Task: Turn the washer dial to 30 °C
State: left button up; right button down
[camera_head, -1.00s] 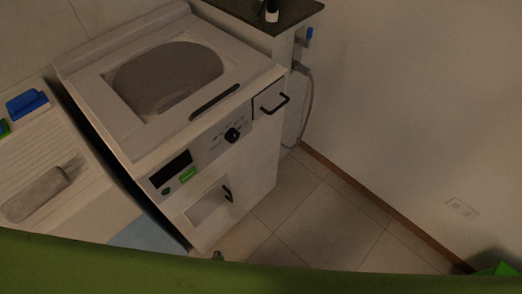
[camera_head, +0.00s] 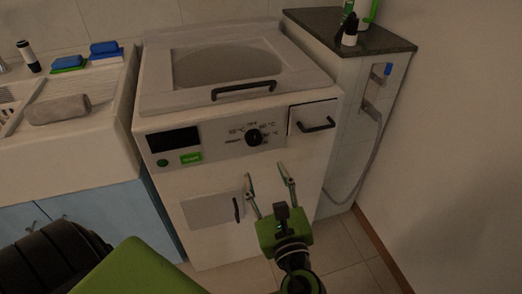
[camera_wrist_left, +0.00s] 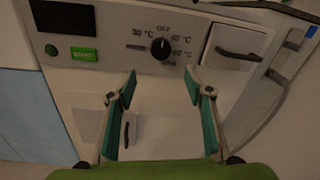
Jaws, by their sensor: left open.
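The washer (camera_head: 155,115) stands in the middle of the head view. Its black round dial (camera_head: 254,137) is on the front panel, right of a dark display. In the left wrist view the dial (camera_wrist_left: 161,48) has 30 °C printed at its upper left, OFF above and other temperatures at right. A small light mark on it seems to point up toward OFF. My left gripper (camera_head: 266,173) is open and empty, its fingers pointing at the panel just below the dial. In the wrist view its fingertips (camera_wrist_left: 160,75) are apart, below the dial and not around it.
A drawer with a black handle (camera_head: 316,125) is right of the dial. A green start button (camera_head: 191,157) is at left. A lower door handle (camera_head: 237,209) is near my gripper. A sink (camera_head: 100,130) stands left, a dark-topped counter (camera_head: 386,38) right.

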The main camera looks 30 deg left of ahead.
aim_at(255, 142)
pick_arm(q)
jog(key=x, duration=1.1)
jog(key=shift+w+a+f, duration=0.1)
jog(key=shift+w+a, duration=0.05)
jog(key=shift+w, duration=0.05)
jog(key=c, duration=1.1)
